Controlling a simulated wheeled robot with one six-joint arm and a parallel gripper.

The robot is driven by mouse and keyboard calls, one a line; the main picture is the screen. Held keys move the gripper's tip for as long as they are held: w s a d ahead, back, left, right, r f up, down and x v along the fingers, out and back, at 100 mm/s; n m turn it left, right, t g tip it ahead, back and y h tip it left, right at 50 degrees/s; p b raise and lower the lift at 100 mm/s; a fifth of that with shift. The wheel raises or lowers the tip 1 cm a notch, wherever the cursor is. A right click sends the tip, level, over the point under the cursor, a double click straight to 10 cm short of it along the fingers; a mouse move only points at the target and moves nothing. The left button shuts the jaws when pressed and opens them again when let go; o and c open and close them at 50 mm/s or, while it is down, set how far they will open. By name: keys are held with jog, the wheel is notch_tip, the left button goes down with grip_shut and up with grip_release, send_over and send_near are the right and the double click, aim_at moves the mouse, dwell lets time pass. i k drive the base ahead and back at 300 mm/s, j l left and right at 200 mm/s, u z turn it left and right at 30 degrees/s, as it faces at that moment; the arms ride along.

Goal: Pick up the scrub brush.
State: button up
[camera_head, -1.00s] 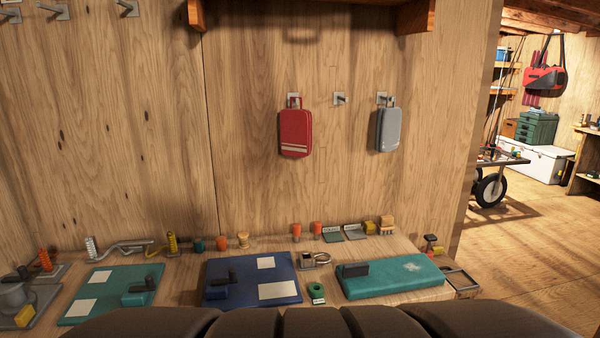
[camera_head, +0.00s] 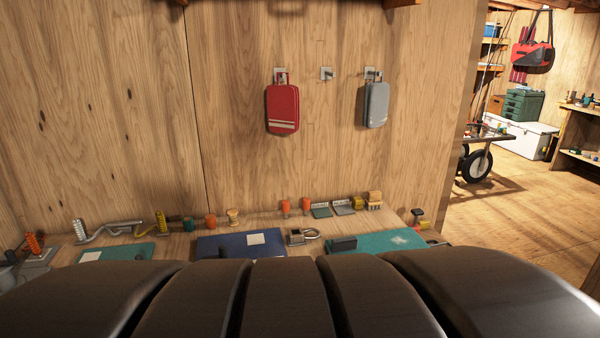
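A small tan block with a toothed, bristle-like edge (camera_head: 375,200), which looks like the scrub brush, sits at the back right of the wooden bench, close to the wall. A yellow piece (camera_head: 358,202) stands just left of it. A second tan, waisted item (camera_head: 233,216) stands farther left; it is too small to tell what it is. My gripper is not in view.
Dark rounded segments across the bottom, likely my own body, hide the bench front. Blue (camera_head: 215,248) and teal (camera_head: 388,243) mats lie on the bench, with a metal shackle (camera_head: 301,237) between them. Red (camera_head: 283,109) and grey (camera_head: 376,104) cases hang above. Open floor (camera_head: 520,205) lies right.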

aim_at(373, 201)
jog(key=i+l, duration=0.45)
jog(key=l, duration=0.15)
jog(key=i+l, duration=0.45)
jog(key=l, duration=0.2)
jog(key=i+l, duration=0.5)
jog(key=l+z, duration=0.05)
jog(key=l, duration=0.1)
